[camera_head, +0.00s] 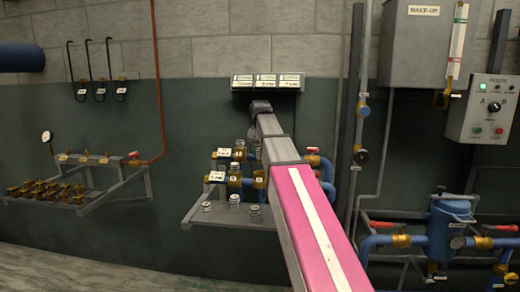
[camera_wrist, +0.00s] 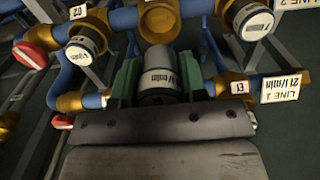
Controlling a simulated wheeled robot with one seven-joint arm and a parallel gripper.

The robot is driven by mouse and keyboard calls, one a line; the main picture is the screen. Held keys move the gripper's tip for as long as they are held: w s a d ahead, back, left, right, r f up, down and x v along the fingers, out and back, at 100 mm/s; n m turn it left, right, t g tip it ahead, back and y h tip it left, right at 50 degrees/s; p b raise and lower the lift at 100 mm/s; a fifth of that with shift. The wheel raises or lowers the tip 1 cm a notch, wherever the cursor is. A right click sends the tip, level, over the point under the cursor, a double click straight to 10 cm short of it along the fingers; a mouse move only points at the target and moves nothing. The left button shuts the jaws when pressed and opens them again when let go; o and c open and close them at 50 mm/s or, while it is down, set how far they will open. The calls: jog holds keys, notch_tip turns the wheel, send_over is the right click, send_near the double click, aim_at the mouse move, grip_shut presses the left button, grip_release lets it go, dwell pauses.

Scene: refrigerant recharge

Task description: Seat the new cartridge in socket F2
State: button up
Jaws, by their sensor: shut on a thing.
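In the wrist view my gripper (camera_wrist: 158,74) has its green fingers on both sides of a grey and white cylindrical cartridge (camera_wrist: 161,82). White-faced cartridges sit in brass fittings at upper left (camera_wrist: 87,40) and upper right (camera_wrist: 253,22). I cannot make out which socket is F2. In the head view my arm hides most of the gripper.
In the head view, a grey shelf (camera_head: 222,222) below the pipes holds small cylinders (camera_head: 206,208). Three label plates (camera_head: 265,82) are on the wall above. In the wrist view, a red handle (camera_wrist: 31,54), blue pipes (camera_wrist: 73,80) and a "LINE 1" plate (camera_wrist: 281,88) crowd the gripper.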

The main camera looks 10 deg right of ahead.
send_over(260, 173)
jog(key=s, duration=0.2)
jog(key=shift+s+a+f, duration=0.15)
jog(key=shift+f, duration=2.4)
jog(key=shift+f, duration=1.05)
jog(key=shift+f, duration=0.3)
jog(key=shift+s+f, duration=0.35)
jog(key=shift+f, duration=0.2)
jog(key=shift+s, duration=0.1)
jog(key=o, duration=0.9)
jog(key=shift+s, duration=0.1)
jog(key=shift+c, duration=0.2)
jog(key=shift+o, duration=1)
jog(key=r, duration=0.7)
jog(key=w+r, duration=0.1)
jog(key=r, duration=0.3)
jog(key=shift+r, duration=0.2)
jog(key=shift+s+r, duration=0.1)
jog(key=shift+r, duration=0.45)
